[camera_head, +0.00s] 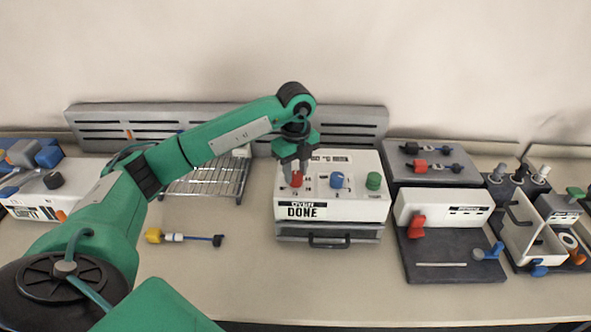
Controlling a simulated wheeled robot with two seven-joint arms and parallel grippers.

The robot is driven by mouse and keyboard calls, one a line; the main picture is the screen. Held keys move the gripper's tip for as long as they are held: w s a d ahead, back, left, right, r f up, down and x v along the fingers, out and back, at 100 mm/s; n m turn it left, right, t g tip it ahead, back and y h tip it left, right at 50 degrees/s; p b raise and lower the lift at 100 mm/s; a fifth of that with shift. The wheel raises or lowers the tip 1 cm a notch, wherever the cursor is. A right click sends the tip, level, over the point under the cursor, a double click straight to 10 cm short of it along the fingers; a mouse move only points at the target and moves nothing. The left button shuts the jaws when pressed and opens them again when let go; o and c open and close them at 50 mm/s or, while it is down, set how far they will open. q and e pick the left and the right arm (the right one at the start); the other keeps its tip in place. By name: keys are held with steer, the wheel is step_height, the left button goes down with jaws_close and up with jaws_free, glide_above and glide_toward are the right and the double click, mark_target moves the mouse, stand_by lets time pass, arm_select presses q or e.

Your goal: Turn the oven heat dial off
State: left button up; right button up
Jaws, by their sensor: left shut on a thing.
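The white oven box (347,211) stands mid-bench, labelled "OVEN DONE", with a grey drawer front (362,232) and a black handle below. On its top are a red dial (297,180), a blue dial (336,180) and a green dial (373,181). My left gripper (293,174) points down over the red dial at the left and is shut on it. The fingers hide part of the dial, and its pointer setting cannot be read. Which dial is the heat dial is too small to read. My right gripper is not in view.
A wire rack (207,178) stands left of the oven. A yellow-handled tool (154,236) lies on the bench in front. A white unit with a red lever (416,226) stands on a dark base at right. The bench front centre is clear.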

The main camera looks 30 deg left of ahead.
mark_target(296, 174)
arm_select(q)
steer(key=o, duration=1)
steer(key=shift+c, duration=0.2)
steer(key=shift+r, duration=0.1)
steer(key=shift+r, duration=0.35)
step_height(296, 174, up, 13)
steer(key=shift+b, duration=0.35)
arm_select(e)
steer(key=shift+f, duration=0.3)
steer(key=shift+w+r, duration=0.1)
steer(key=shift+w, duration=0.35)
arm_select(q)
steer(key=shift+f, duration=0.1)
